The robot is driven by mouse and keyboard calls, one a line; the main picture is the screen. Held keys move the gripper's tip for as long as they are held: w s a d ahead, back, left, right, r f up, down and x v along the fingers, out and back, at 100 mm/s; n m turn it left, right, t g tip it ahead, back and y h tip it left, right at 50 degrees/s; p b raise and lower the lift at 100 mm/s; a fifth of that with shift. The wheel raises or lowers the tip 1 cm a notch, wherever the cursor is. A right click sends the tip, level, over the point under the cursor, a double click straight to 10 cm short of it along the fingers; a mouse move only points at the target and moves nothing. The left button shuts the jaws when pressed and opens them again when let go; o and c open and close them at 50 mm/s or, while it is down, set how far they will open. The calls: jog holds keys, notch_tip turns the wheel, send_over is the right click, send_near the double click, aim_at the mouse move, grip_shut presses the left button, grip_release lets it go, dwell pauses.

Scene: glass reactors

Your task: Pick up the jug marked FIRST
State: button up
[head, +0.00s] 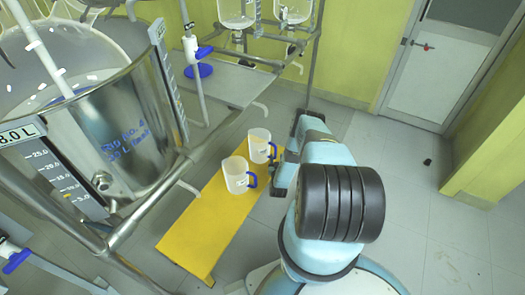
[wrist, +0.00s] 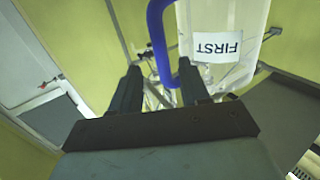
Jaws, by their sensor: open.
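A clear jug (wrist: 235,20) with a white label reading FIRST, seen upside down, fills the upper right of the wrist view. Its blue handle (wrist: 159,40) reaches down between the fingertips of my open gripper (wrist: 158,78); the fingers are not closed on it. In the head view two clear jugs with blue handles stand upright on a yellow bench (head: 198,232): a farther jug (head: 259,142) and a nearer jug (head: 236,172). My gripper (head: 279,172) is just right of their handles. I cannot read their labels there, so I cannot tell which is FIRST.
A large glass reactor in a steel vessel (head: 120,130) with a metal frame stands left of the bench. More glass vessels (head: 237,12) hang at the back. A white door (head: 440,70) is at the back right. The grey floor (head: 400,200) on the right is mostly clear.

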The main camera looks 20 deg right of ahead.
aim_at(275, 157)
jog(key=shift+x, duration=2.55)
jog(key=shift+a, duration=0.1)
jog(key=shift+c, duration=0.4)
grip_shut()
jog(key=shift+w, duration=0.1)
